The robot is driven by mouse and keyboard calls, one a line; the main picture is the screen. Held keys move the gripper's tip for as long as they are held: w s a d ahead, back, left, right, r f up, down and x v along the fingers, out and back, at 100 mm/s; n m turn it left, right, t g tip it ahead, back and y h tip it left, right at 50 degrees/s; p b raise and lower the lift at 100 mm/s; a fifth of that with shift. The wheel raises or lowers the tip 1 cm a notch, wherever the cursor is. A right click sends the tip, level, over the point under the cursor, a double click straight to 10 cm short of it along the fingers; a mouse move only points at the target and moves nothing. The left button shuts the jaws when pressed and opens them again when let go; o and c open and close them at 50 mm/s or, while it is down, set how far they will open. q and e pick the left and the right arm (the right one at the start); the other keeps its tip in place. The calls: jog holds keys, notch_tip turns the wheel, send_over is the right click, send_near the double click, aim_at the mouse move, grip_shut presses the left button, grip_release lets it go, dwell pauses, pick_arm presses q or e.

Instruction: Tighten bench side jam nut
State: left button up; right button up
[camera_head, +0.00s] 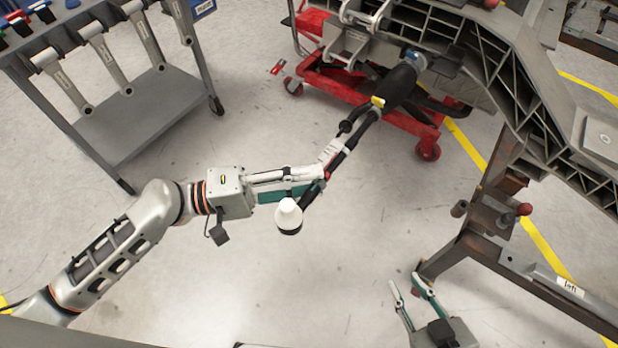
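My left gripper (318,179) reaches in from the left and is shut on the handle of a long black and white power tool (398,88). The tool slants up and right, and its near end has a white, black-ringed cap. Its far end, with a bluish ring, is at the underside of the grey chassis (492,50). The jam nut cannot be made out, and whether the tool touches it cannot be told. My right gripper (411,286) is open and empty at the lower right, apart from the tool and chassis.
A red wheeled jack (428,150) stands under the chassis. A brown steel bench frame (490,215) with a labelled rail stands at right. A grey cart (150,115) with hanging wrenches is at upper left. The floor between is clear.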

pick_arm(q)
jog(key=v, duration=1.1)
jog(key=shift+a, duration=0.3)
